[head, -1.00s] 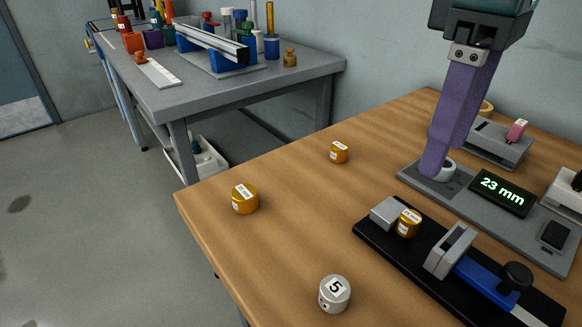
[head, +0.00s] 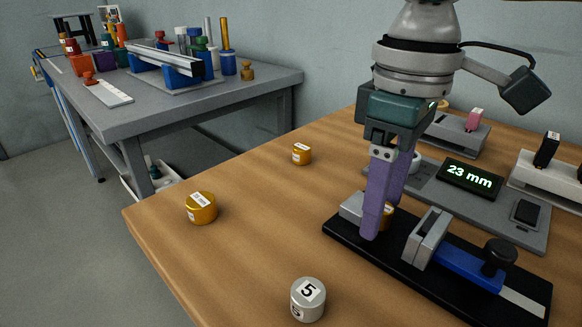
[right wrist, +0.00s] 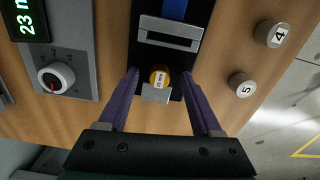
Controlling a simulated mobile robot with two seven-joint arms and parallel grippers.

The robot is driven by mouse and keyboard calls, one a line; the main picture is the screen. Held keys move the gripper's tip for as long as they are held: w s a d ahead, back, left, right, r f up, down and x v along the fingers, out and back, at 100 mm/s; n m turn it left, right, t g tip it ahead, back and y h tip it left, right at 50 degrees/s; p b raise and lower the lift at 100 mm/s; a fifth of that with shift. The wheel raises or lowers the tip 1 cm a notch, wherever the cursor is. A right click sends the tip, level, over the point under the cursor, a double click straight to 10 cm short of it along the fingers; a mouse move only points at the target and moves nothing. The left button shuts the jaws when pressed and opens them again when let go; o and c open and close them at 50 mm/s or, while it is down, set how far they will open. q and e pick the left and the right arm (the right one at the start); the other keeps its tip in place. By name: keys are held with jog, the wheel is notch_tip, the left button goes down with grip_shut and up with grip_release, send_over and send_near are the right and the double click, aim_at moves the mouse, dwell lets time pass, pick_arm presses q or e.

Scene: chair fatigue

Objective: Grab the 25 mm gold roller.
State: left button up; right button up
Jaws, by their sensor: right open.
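Three gold rollers are in the head view. One (head: 388,214) sits in the black vise (head: 340,222) beside its grey fixed jaw, partly hidden behind my fingers. One (head: 201,208) stands near the table's left edge and one (head: 302,154) farther back. Their labels are too small to read surely. My right gripper (head: 380,220), with purple fingers, points down over the vise. In the right wrist view the vise roller (right wrist: 159,76) lies between the spread fingertips (right wrist: 160,84), with gaps at both sides. My left gripper is out of view.
A display (head: 470,181) reading "23 mm" stands on a grey base behind the vise. The vise's sliding jaw (head: 427,237) is right of the fingers. The table's left part is mostly clear.

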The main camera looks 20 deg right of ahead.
grip_shut()
dwell(0.4)
